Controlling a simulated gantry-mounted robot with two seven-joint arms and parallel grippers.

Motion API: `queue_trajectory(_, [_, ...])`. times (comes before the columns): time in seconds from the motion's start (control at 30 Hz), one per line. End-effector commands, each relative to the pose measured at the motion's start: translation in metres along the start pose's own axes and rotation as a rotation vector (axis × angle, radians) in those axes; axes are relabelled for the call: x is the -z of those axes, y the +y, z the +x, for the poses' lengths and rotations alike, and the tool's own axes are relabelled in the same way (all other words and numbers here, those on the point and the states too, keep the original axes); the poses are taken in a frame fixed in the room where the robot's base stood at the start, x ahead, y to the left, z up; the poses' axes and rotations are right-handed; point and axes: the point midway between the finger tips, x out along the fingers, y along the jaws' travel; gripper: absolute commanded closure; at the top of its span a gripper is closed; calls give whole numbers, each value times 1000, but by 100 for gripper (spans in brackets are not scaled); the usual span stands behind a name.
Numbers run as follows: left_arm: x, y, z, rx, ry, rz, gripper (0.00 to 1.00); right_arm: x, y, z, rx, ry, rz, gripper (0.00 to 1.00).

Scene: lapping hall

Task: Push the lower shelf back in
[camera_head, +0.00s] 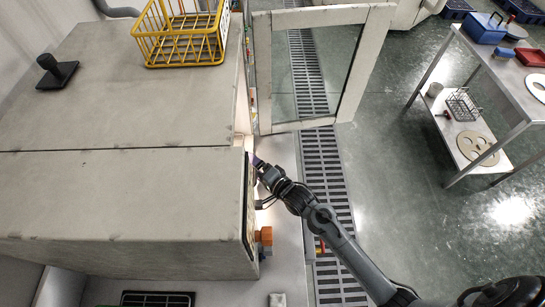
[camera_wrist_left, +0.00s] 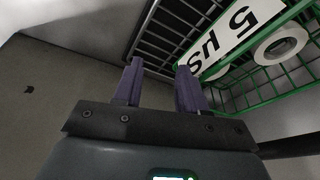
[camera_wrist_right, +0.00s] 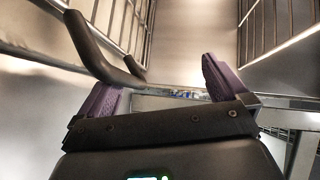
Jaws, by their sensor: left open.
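The head view does not show the shelves; the cabinet (camera_head: 120,195) top hides its inside. A dark wire shelf (camera_wrist_left: 172,38) shows at the top of the left wrist view. Wire racks also show in the right wrist view, at upper left (camera_wrist_right: 122,22) and upper right (camera_wrist_right: 268,22). I cannot tell which is the lower shelf. My left gripper (camera_wrist_left: 160,82) is open and empty below the wire shelf; it is outside the head view. My right gripper (camera_wrist_right: 158,88) is open with nothing between its fingers; in the head view it is at the cabinet's front (camera_head: 258,161).
A green wire basket (camera_wrist_left: 262,85) with a white label is near my left fingers. A dark curved bar (camera_wrist_right: 92,48) is close to my right gripper's left finger. The glazed door (camera_head: 262,75) stands open. A yellow basket (camera_head: 180,50) and black-handled block (camera_head: 56,74) sit on top.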

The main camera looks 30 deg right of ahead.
Motion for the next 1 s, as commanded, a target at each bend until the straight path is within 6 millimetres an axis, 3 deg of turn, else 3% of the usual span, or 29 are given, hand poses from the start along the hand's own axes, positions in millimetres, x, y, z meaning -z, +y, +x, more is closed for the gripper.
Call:
queue_trajectory(0.03, [2,0,-6,0,0,1,59,3,-44,-8,80,-7,-6,24])
queue_trajectory(0.1, [3,0,-9,0,0,1,59,10,-48,-20,79,-8,-4,24])
queue_trajectory(0.33, [5,0,-14,-1,0,-2,59,28,-59,-50,79,-9,-2,25])
queue_trajectory(0.37, [5,0,-14,-2,0,-2,59,29,-60,-53,79,-9,-2,49])
queue_trajectory(0.4, [4,1,-14,-4,-3,-4,59,31,-60,-56,77,-8,-2,59])
queue_trajectory(1.0, [5,2,-13,-9,1,-11,59,39,-54,-67,62,-4,-12,59])
